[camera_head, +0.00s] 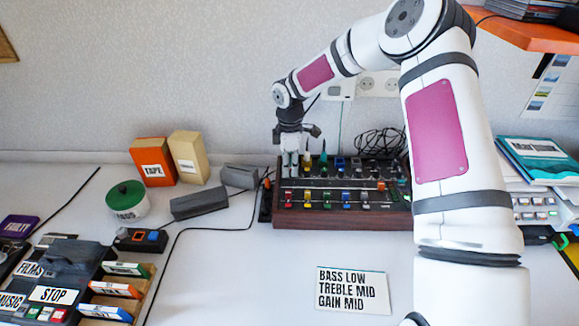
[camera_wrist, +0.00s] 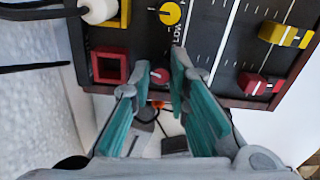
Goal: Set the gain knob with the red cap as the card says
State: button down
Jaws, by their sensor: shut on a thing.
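The mixer (camera_head: 345,222) is a dark panel in a wooden frame at the back of the table, with rows of coloured knobs and sliders. My gripper (camera_head: 290,172) points down at its left part. In the wrist view my gripper (camera_wrist: 153,78) is shut on a small red-capped knob (camera_wrist: 160,76) near the panel edge. A yellow round knob (camera_wrist: 170,13) is just beyond it, with the printed word LOW beside it. The red knob's pointer cannot be made out. The card (camera_head: 352,290) reads BASS LOW, TREBLE MID, GAIN MID.
A red slider cap (camera_wrist: 260,83) and a yellow slider cap (camera_wrist: 285,34) sit to the right of my fingers. A red square frame (camera_wrist: 109,66) is close on the left. Grey blocks (camera_head: 199,203) lie left of the mixer. The table before the mixer is clear around the card.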

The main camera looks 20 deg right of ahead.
jog(key=n, duration=0.3)
dwell(0.4)
jog(key=c, duration=1.8)
grip_release()
notch_tip(320, 180, up, 12)
